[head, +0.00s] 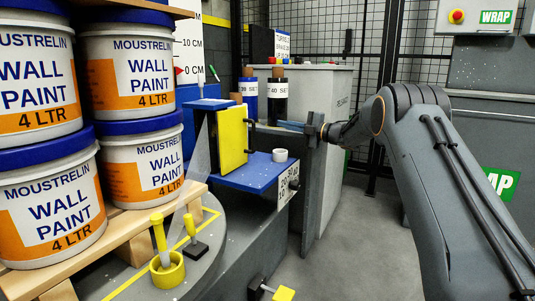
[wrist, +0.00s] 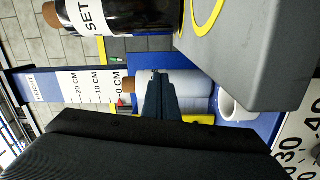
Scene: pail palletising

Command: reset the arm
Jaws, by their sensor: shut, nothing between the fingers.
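My gripper (head: 290,125) is in the middle of the head view, at the end of my grey arm coming from the right. Its fingers point left, above and beside the blue shelf (head: 262,178). In the wrist view my gripper (wrist: 157,82) shows its dark fingers together and empty. They overlap a pale roll (wrist: 190,88) behind them in the picture. The fingers' distance from the roll and the shelf is hard to tell.
Paint pails (head: 140,160) stand stacked on a wooden pallet (head: 120,236) at left. A yellow panel (head: 232,136), a white ring (head: 280,155) and dark bottles (head: 278,95) are near my gripper. Yellow-handled levers (head: 159,235) stand in front. Grey floor (head: 365,235) is open at right.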

